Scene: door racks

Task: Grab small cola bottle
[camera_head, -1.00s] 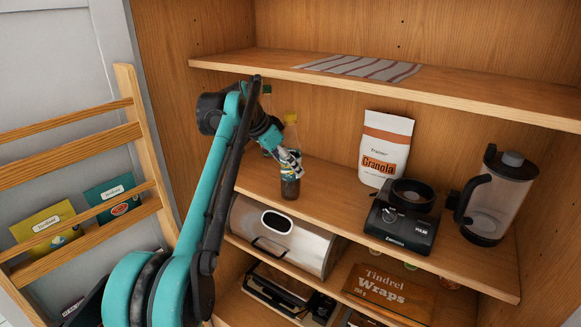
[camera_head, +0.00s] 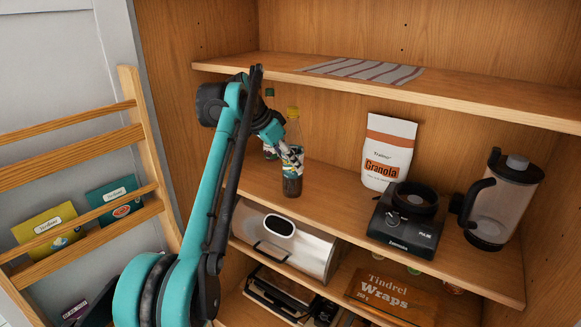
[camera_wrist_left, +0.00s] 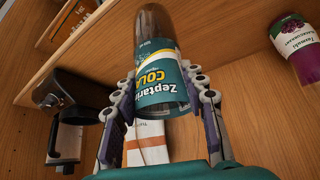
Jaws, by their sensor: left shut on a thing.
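The small cola bottle (camera_head: 292,186) is dark with a yellow cap and stands nearly upright at the left end of the middle shelf. My left gripper (camera_head: 291,158) is shut around its middle. In the left wrist view the bottle (camera_wrist_left: 158,75), with its teal and yellow cola label, sits between the fingers of my left gripper (camera_wrist_left: 165,100). Whether its base touches the shelf is hard to tell. My right gripper is not in view.
A granola bag (camera_head: 388,152), a black appliance (camera_head: 406,220) and a blender (camera_head: 499,200) stand to the right. The upper shelf (camera_head: 470,95) hangs above.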

